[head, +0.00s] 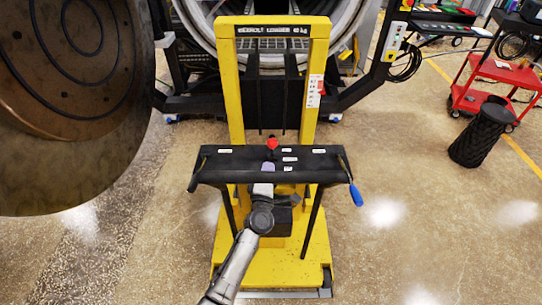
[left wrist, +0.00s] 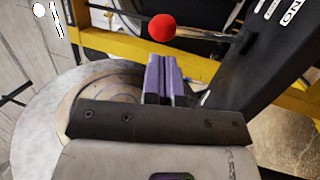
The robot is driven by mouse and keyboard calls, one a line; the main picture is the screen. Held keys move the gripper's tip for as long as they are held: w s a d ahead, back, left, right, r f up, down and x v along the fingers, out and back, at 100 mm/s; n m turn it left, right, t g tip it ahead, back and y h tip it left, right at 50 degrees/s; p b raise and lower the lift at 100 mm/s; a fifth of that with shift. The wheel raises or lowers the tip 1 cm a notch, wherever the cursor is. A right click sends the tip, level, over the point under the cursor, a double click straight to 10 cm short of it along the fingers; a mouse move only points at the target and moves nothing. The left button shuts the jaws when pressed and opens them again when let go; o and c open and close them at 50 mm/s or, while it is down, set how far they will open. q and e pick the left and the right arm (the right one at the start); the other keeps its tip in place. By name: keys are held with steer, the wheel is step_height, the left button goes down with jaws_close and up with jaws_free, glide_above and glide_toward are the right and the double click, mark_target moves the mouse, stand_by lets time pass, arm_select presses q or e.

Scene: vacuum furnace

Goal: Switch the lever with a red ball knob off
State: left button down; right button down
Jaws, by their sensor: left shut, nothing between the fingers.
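The lever's red ball knob (head: 272,144) stands at the far edge of the black labelled panel (head: 225,165) on the yellow lifter (head: 229,85). In the left wrist view the knob (left wrist: 162,28) is just beyond the fingertips, with a visible gap in the picture. My left gripper (head: 268,168) is over the middle of the panel, on the near side of the knob. Its purple fingers (left wrist: 165,70) are together and empty. My right gripper is not in view.
A blue handle (head: 356,194) sticks out at the panel's right end. A large round furnace door (head: 75,120) stands at the left. A red cart (head: 500,75) and a black bin (head: 480,135) are at the right. The floor on the near right is clear.

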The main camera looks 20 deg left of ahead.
mark_target(272, 147)
arm_select(q)
steer(key=shift+b+x, duration=0.65)
steer(key=shift+x, duration=2.15)
